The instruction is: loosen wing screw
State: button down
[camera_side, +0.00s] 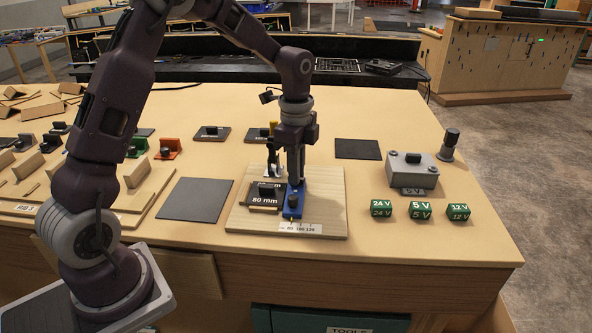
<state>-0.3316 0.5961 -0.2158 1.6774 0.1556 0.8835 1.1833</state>
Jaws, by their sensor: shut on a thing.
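A blue sliding block (295,205) stands on a light wooden board (325,205) near the middle of the table. My gripper (294,184) points straight down over the block, its fingers shut at the block's upper part. The wing screw is small and mostly hidden between the fingertips; how far it is turned cannot be told. A black plate marked 80 mm (264,200) lies on the board just left of the block. A printed scale label (301,228) lies on the board's front edge.
A grey box with a 5 V label (412,171) and a black knob post (449,144) stand at the right. Green voltage blocks (420,210) sit before them. Dark mats (196,199) lie left and behind. A tray of coloured parts (140,190) fills the left side.

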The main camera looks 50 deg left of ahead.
jog(key=n, duration=0.5)
jog(key=shift+f+n, duration=0.1)
jog(key=shift+n, duration=0.2)
jog(key=n, duration=0.5)
jog(key=shift+s, duration=0.1)
jog(key=n, duration=0.5)
jog(key=shift+n, duration=0.4)
jog(key=n, duration=0.5)
jog(key=shift+n, duration=0.4)
jog(key=c, duration=1.5)
grip_release()
jog(key=shift+o, duration=0.2)
